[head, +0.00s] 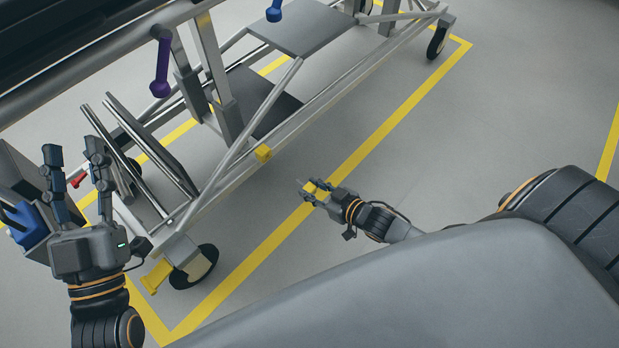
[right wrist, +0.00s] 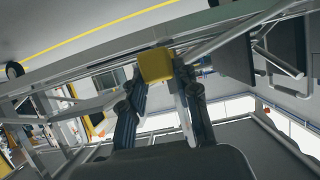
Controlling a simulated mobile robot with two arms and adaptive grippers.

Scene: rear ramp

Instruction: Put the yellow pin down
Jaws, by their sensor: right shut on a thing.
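The yellow pin (head: 311,187) is in my right gripper (head: 315,190), which is shut on it in the head view. In the right wrist view the pin's blocky yellow end (right wrist: 156,65) shows between the fingertips (right wrist: 157,82). The gripper holds it out beside the cart's lower rail, over the yellow floor line as seen from the head. Its height above the floor is hard to tell. My left gripper (head: 74,150) is open and empty at the left, its two fingers pointing up and apart.
A wheeled metal cart frame (head: 235,172) fills the upper left. A yellow block (head: 264,153) sits on its lower rail. A yellow pedal (head: 157,275) is by the near wheel (head: 195,268). Purple (head: 161,70) and blue (head: 274,12) handles hang above. Grey floor (head: 500,110) is clear at right.

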